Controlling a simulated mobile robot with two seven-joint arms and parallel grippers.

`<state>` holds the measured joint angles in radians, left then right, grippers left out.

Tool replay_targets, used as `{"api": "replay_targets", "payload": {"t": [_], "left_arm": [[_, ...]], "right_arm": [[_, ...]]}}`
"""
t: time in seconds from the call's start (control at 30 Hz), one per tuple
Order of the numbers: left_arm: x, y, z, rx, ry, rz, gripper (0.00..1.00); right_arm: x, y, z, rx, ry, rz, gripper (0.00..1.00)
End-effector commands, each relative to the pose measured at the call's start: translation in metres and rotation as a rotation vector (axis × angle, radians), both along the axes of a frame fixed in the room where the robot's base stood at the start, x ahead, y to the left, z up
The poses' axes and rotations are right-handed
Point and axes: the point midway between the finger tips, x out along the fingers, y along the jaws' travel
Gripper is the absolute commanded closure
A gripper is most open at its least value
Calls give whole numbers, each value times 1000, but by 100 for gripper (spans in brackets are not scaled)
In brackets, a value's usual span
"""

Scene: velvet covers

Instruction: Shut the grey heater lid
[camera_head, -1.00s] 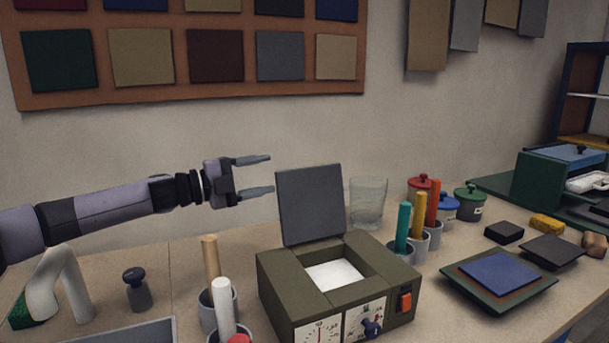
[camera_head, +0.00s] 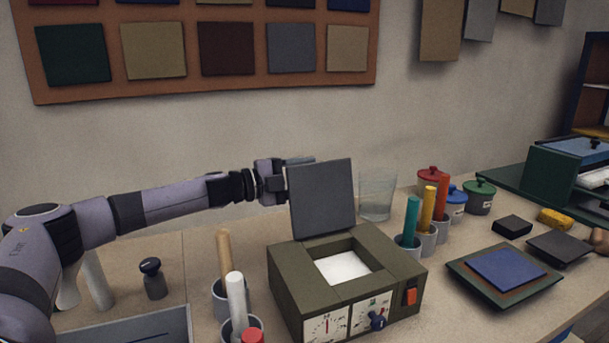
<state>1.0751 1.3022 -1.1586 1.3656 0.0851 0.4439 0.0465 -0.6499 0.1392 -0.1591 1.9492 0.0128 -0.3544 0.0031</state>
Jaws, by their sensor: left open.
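The grey heater lid (camera_head: 322,198) stands raised and nearly upright at the back edge of the olive-green heater (camera_head: 300,287). The heater's square opening shows a white inside (camera_head: 342,266). My left gripper (camera_head: 297,163) is open, at the lid's upper left corner. Its fingers are partly hidden behind the lid, and I cannot tell whether they touch it. My right gripper is not in view.
Cups with coloured sticks (camera_head: 411,222) stand right of the heater, with a clear glass (camera_head: 377,194) behind. More sticks in cups (camera_head: 235,300) stand close at its left. A stacked square pad (camera_head: 505,270) lies at right.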

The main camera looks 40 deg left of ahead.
Motion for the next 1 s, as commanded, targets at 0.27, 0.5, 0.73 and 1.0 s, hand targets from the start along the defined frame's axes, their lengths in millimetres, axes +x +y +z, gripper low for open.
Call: {"api": "replay_targets", "payload": {"t": [0.27,0.5,0.73,1.0], "left_arm": [[0,0,0,0,0,0,88],[-1,-1,0,5,-2,-1,100],[-5,-8,3,66,-33,-2,100],[-16,-30,10,232,-119,-5,100]], "right_arm": [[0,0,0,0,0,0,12],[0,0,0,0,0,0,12],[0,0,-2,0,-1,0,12],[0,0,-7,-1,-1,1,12]]}}
